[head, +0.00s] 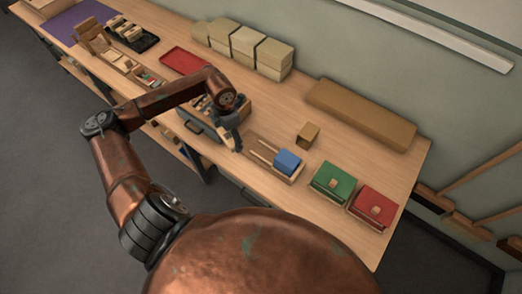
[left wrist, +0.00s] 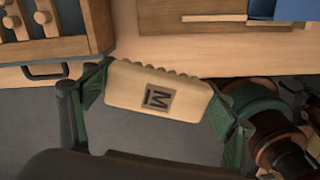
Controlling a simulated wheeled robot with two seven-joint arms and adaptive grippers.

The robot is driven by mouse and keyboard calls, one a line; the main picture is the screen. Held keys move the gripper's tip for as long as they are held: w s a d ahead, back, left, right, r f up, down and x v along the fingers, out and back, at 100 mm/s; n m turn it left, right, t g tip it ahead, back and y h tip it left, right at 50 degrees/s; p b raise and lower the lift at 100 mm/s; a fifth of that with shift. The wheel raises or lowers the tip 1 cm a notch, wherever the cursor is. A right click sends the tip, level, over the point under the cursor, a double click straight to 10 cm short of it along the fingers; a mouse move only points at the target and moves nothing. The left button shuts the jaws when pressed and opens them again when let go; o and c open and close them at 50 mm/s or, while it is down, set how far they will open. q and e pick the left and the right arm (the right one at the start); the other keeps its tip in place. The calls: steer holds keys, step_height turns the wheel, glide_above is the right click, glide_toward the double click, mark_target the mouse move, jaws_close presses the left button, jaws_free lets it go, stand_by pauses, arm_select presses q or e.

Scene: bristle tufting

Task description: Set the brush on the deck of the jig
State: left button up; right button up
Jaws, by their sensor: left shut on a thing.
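The brush (left wrist: 130,88) is a pale wooden block with a scalloped edge and a dark square label with a letter M. My left gripper (left wrist: 160,100) is shut on it, with one green-padded finger at each end. In the head view my left gripper (head: 233,142) is by the table's front edge, left of the jig. The jig seems to be the low wooden board (head: 257,152) with a blue block (head: 288,161) at its right end; its near side also shows in the left wrist view (left wrist: 200,12). My right gripper is not seen.
A small wooden block (head: 308,134) is behind. A red tray (head: 184,61) and tan blocks (head: 258,52) lie farther back.

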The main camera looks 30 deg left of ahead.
arm_select(q)
steer(key=shift+a+r+n, duration=0.35)
steer(key=shift+a+n, duration=0.3)
steer(key=shift+n, duration=0.25)
steer(key=shift+a+r+n, duration=0.15)
steer(key=shift+a+n, duration=0.1)
steer(key=shift+n, duration=0.25)
steer(key=shift+w+r+n, duration=0.1)
steer(key=shift+n, duration=0.2)
steer(key=w+d+f, duration=0.4)
steer(key=w+d, duration=0.2)
steer(key=d, duration=0.1)
glide_above(261, 149)
steer(key=f, duration=0.4)
steer(key=shift+s+a+f+p, duration=0.25)
steer(key=shift+s+a+p, duration=0.05)
steer(key=shift+p, duration=0.05)
steer(key=shift+w+d+f, duration=0.2)
steer(key=shift+f, duration=0.15)
steer(key=f, duration=0.3)
steer(key=shift+w+d, duration=0.15)
steer(key=shift+d, duration=0.1)
steer(key=shift+f, duration=0.35)
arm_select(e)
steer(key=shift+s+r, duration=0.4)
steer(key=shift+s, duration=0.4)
